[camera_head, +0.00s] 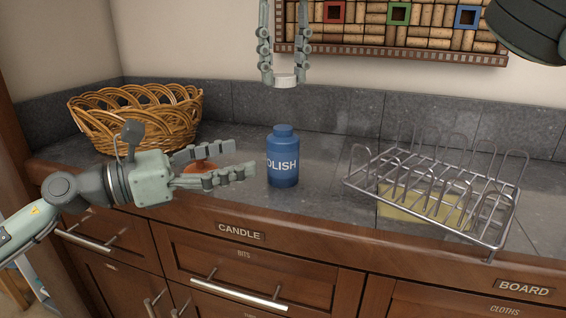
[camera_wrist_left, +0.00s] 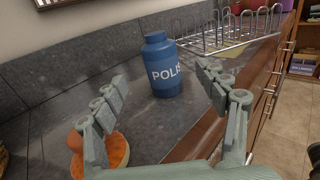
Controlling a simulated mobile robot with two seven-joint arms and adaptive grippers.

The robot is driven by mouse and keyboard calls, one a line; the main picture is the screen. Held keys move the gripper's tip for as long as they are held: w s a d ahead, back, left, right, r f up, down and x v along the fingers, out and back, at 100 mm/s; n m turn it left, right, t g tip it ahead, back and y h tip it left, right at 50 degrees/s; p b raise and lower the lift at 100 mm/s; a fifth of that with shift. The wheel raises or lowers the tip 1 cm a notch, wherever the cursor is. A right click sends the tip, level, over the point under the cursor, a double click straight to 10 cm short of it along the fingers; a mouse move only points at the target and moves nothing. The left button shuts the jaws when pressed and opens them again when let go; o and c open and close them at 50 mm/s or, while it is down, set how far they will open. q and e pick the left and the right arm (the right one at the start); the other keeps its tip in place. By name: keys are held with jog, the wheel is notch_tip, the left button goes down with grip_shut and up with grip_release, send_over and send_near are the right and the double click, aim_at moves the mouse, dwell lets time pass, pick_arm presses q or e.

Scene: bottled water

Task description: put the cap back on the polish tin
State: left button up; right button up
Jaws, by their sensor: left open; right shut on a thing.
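The polish tin (camera_head: 283,158) is a blue bottle with a "POLISH" label and a bare blue neck, upright on the counter. It also shows in the left wrist view (camera_wrist_left: 162,65), beyond and between the open fingers. The white cap (camera_head: 286,81) is between the fingertips of my right gripper (camera_head: 285,78), which points down and is shut on it. The cap hangs above the tin's neck with a clear gap. My left gripper (camera_head: 244,158) is open and empty, level with the tin on its left side, its fingertips a little short of it; its fingers show in the left wrist view (camera_wrist_left: 162,75).
An orange object (camera_head: 203,166) lies behind my left fingers, partly hidden. A wicker basket (camera_head: 135,118) stands at the back left. A wire rack (camera_head: 435,190) stands on the right over something yellow (camera_head: 425,205). A cork board (camera_head: 400,38) hangs on the wall behind.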

pick_arm(q)
jog(key=x, duration=0.9)
jog(key=shift+w+d, duration=0.1)
jog(key=shift+d, duration=0.15)
grip_shut()
pick_arm(e)
send_over(284, 128)
jog(key=shift+s+f, duration=0.1)
jog(key=shift+f, duration=2.4)
jog(key=shift+f, duration=0.9)
jog(key=shift+f, duration=0.55)
